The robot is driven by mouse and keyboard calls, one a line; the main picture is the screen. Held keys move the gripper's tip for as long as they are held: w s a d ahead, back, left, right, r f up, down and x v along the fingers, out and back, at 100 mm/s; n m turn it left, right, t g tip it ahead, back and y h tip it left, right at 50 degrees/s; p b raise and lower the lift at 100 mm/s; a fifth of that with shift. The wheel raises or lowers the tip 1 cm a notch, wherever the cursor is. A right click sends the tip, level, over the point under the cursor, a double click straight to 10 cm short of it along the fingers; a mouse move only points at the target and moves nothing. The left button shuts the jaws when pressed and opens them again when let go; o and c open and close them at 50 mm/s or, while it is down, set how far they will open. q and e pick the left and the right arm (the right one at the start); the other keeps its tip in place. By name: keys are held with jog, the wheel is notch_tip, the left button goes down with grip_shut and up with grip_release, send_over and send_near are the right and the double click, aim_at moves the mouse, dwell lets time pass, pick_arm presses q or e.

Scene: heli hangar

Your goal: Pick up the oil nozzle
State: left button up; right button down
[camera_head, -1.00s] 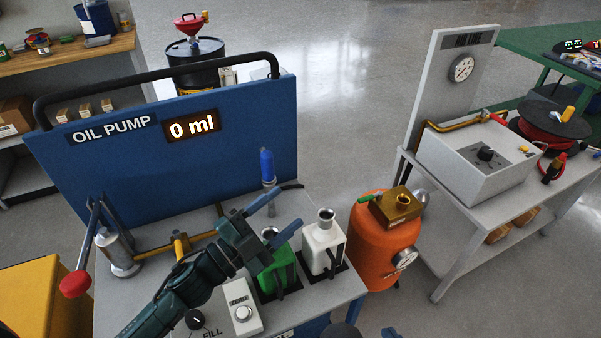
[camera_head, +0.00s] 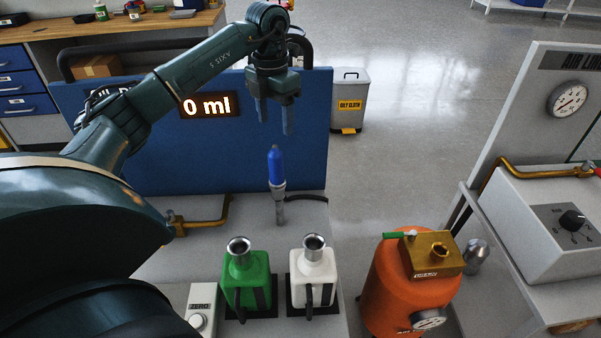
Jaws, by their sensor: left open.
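The oil nozzle (camera_head: 276,168) has a blue grip and a grey metal lower part. It stands upright at the back right of the oil pump bench (camera_head: 240,212), in front of the blue panel (camera_head: 220,150). My left gripper (camera_head: 275,124) is open and empty, with its fingers pointing down. It appears just above the nozzle in the head view, apart from it; the depth gap is hard to judge. My right gripper is not in view.
A green can (camera_head: 246,283) and a white can (camera_head: 314,281) stand at the bench front. An orange tank (camera_head: 400,290) stands right of the bench. A grey oily-cloth bin (camera_head: 350,95) stands behind. The panel display (camera_head: 208,105) reads 0 ml.

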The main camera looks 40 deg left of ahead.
aim_at(276, 164)
pick_arm(q)
jog(key=shift+a+f, duration=0.25)
jog(key=shift+f, duration=0.05)
notch_tip(276, 164, down, 7)
jog(key=shift+s+f, duration=0.1)
jog(key=shift+s, duration=0.05)
jog(key=f, duration=0.4)
jog(key=shift+s+d, duration=0.2)
jog(key=shift+f, duration=0.55)
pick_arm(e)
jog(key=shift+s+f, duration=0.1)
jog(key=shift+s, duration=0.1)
pick_arm(q)
jog(key=shift+c, duration=0.6)
